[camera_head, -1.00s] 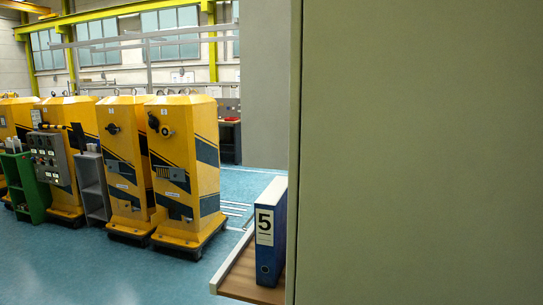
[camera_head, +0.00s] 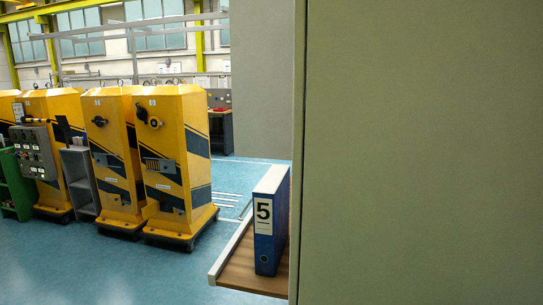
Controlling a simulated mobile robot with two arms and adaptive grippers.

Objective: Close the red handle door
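A large plain grey-green panel (camera_head: 420,150) fills the right half of the head view, very close to me. Its left edge runs vertically from top to bottom. I cannot tell whether this panel is the door. No red handle is visible on it. Neither of my grippers is in view.
A blue binder marked 5 (camera_head: 268,220) stands upright on a wooden shelf (camera_head: 240,275) left of the panel's edge. Several yellow machines (camera_head: 175,160) stand further back at left, beside a grey control box (camera_head: 33,150). Blue floor (camera_head: 110,265) in front of them is clear.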

